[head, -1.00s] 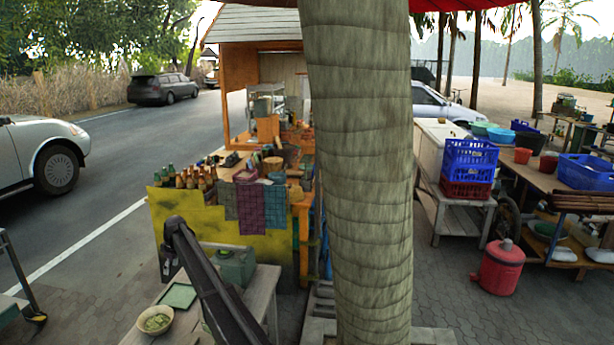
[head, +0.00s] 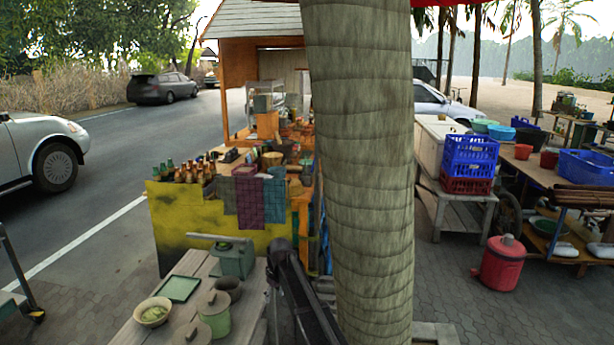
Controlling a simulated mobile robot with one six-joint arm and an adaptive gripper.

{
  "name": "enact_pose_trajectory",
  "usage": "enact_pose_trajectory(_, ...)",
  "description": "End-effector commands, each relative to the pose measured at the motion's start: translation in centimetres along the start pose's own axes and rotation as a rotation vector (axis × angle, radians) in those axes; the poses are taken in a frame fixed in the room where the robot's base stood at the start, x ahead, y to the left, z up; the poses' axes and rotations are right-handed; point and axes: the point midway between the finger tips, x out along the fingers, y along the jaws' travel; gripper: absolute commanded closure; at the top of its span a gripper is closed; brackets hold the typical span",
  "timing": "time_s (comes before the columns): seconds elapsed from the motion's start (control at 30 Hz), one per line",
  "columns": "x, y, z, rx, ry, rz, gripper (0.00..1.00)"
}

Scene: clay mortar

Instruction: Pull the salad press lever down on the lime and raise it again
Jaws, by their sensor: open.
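A green press (head: 236,262) stands at the far end of the grey wooden table (head: 160,338). A pale lever bar (head: 212,237) lies roughly level across its top and reaches left past the body. I cannot make out a lime at the press. My dark arm rises at the table's right side, in front of the tree trunk, and stays to the right of the press. I cannot make out the fingers of my gripper.
A green tray (head: 180,289), a bowl with green contents (head: 153,312), a lidded green pot (head: 214,316) and a dark cup (head: 229,288) share the table. A thick trunk (head: 358,180) stands close on the right. A yellow stall counter (head: 190,225) is behind.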

Motion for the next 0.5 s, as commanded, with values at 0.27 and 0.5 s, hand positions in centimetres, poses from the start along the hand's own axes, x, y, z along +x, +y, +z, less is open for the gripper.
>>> enact_pose_trajectory(0.27,-0.1,3.0,15.9,0.254,-0.042,0.037,0.34)
enact_pose_trajectory(0.5,-0.2,3.5,28.7,0.482,-0.079,0.07,0.34)
